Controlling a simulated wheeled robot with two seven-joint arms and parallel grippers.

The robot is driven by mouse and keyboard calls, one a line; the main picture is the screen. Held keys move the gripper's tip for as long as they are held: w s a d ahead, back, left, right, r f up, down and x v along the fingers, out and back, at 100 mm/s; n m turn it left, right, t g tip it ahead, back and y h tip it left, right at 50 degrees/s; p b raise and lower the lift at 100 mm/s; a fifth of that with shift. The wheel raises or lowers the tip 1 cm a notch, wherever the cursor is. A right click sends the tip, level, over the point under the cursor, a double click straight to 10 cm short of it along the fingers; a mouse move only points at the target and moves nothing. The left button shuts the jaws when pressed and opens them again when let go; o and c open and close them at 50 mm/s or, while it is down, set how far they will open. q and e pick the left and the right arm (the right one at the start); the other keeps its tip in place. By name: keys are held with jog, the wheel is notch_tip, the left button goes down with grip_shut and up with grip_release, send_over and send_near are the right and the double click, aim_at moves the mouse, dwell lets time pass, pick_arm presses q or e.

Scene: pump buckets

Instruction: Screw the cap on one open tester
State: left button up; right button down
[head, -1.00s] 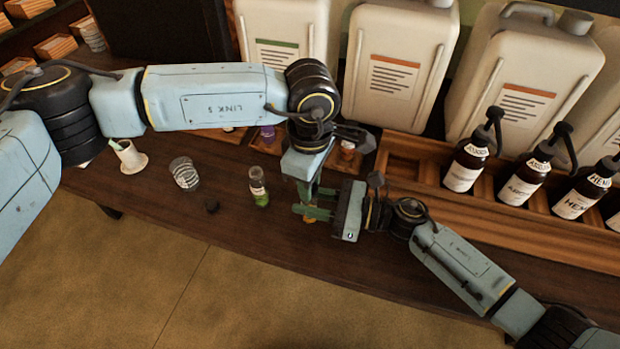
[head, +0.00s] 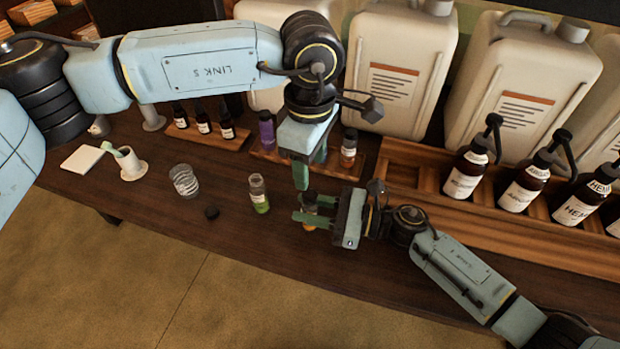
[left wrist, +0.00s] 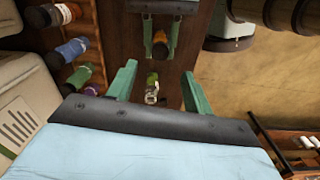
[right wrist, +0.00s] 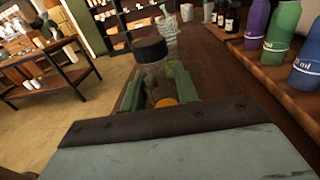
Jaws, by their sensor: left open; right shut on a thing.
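My right gripper (head: 303,209) is shut on a small glass tester (right wrist: 165,102) with orange contents, held upright near the table. A black cap (right wrist: 150,49) sits on its top; I cannot tell how tight it is. My left gripper (head: 308,174) is open and empty, pointing down just above that tester. In the left wrist view the held tester (left wrist: 160,47) shows beyond the open fingers. A second tester (head: 259,194) with green contents stands open on the table, left of my grippers. A loose black cap (head: 211,212) lies left of it.
A clear tumbler (head: 184,181) and a white cup (head: 128,164) stand to the left. A tray (head: 290,160) with coloured bottles is behind my grippers. Pump bottles (head: 464,172) stand in a wooden rack at right, with large jugs (head: 395,75) behind. The front left table is mostly clear.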

pick_arm(q)
jog(key=shift+r, duration=2.4)
pick_arm(e)
jog(key=c, duration=1)
grip_release()
jog(key=shift+o, duration=0.2)
jog(key=shift+d, duration=0.15)
